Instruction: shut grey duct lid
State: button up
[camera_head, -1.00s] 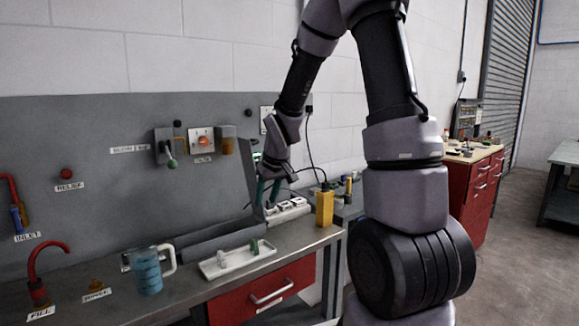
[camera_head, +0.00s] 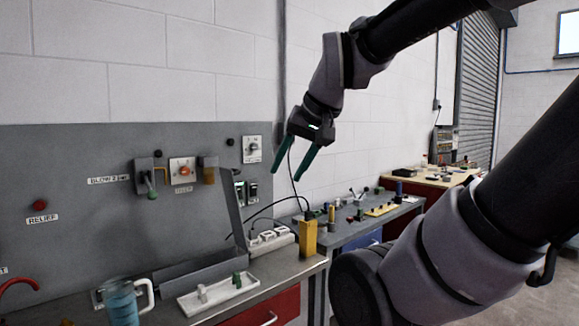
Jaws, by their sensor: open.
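The grey duct (camera_head: 205,272) is a long low trough along the back of the bench, behind the white tray. A narrow grey panel, which looks like its lid (camera_head: 231,208), stands raised and slightly tilted at the duct's right end, so the duct looks open. My gripper (camera_head: 287,176) is above and to the right of the lid, in front of the white wall. Its green fingers point down, spread apart with nothing between them. It does not touch the lid. The hinge is too small to make out.
A white tray (camera_head: 190,302) with small parts, a blue mug (camera_head: 120,303), a yellow block (camera_head: 308,238) and a white power strip (camera_head: 270,240) stand on the bench. A black cable loops near the lid. Switches (camera_head: 182,171) line the back panel. The air around my gripper is clear.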

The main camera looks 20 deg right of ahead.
aim_at(227, 175)
jog(key=u, duration=0.45)
jog(key=l+u, duration=0.85)
jog(key=l, duration=0.75)
jog(key=k+l+u, duration=0.1)
jog(key=l, duration=0.4)
jog(key=k+l+u, duration=0.1)
jog(key=l, duration=0.9)
jog(key=k+l+u, duration=0.1)
jog(key=l, duration=0.4)
jog(key=k, duration=0.05)
